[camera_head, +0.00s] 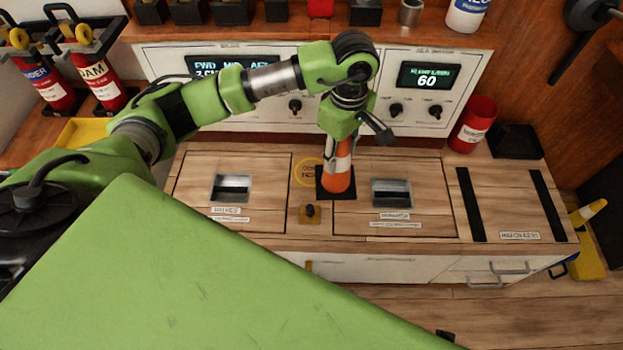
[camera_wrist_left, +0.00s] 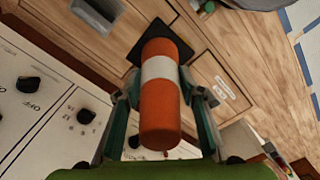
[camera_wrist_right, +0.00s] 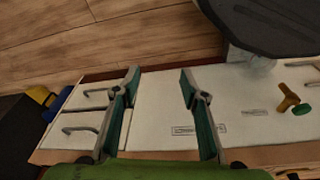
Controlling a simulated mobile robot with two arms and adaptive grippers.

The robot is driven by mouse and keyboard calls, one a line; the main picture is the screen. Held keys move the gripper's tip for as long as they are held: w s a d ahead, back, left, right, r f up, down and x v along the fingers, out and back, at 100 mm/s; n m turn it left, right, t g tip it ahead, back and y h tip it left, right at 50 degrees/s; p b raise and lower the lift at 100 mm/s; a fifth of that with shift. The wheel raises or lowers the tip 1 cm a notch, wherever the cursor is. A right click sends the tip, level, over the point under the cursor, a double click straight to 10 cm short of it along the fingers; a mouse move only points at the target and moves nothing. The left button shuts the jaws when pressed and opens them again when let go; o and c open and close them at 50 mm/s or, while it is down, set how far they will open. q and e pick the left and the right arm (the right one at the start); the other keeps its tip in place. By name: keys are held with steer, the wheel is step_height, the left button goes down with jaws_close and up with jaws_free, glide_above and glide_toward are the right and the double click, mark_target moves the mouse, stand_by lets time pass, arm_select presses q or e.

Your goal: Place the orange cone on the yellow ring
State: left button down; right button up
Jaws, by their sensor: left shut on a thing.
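The orange cone (camera_head: 339,180) has a white band and a square black base. It stands roughly upright, at or just above the wooden counter; contact below is not clear. My left gripper (camera_head: 342,145) reaches down over it and is shut on it. In the left wrist view the cone (camera_wrist_left: 160,112) sits between the two fingers of the left gripper (camera_wrist_left: 161,88). The yellow ring (camera_head: 308,172) is marked on the counter just left of the cone, partly covered by it. My right gripper (camera_wrist_right: 160,76) is open and empty in the right wrist view, facing drawer fronts.
Recessed hatch handles (camera_head: 231,187) (camera_head: 391,193) lie on either side of the cone. A small knob (camera_head: 310,212) stands in front of the ring. A control panel (camera_head: 290,108) rises behind. A red canister (camera_head: 473,124) stands at the back right.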

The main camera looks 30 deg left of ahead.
arm_select(q)
steer(key=w+n+b, duration=0.1)
steer(key=w+d+f+n+b, duration=0.1)
steer(key=w+n+b, duration=0.1)
steer(key=w+n, duration=0.1)
steer(key=shift+d+f+b, duration=0.15)
steer(key=shift+f+b, duration=0.05)
steer(key=shift+b, duration=0.2)
arm_select(e)
step_height(320, 180, up, 11)
steer(key=t+b, duration=0.1)
steer(key=b, duration=0.2)
arm_select(q)
steer(key=w+a+f+n+b, duration=0.1)
steer(key=w+a+f+n, duration=0.1)
steer(key=a+f, duration=0.4)
steer(key=w+a+f+n+b, duration=0.2)
steer(key=a+f, duration=0.4)
steer(key=shift+w+a+f+b, duration=0.25)
steer(key=shift+w+a+b, duration=0.05)
steer(key=shift+w+a, duration=0.1)
arm_select(e)
steer(key=w+a+r+t+y, duration=0.1)
steer(key=w+t, duration=0.3)
steer(key=w, duration=0.4)
steer(key=shift+a+r, duration=0.45)
steer(key=shift+a, duration=0.1)
steer(key=shift+w, duration=0.1)
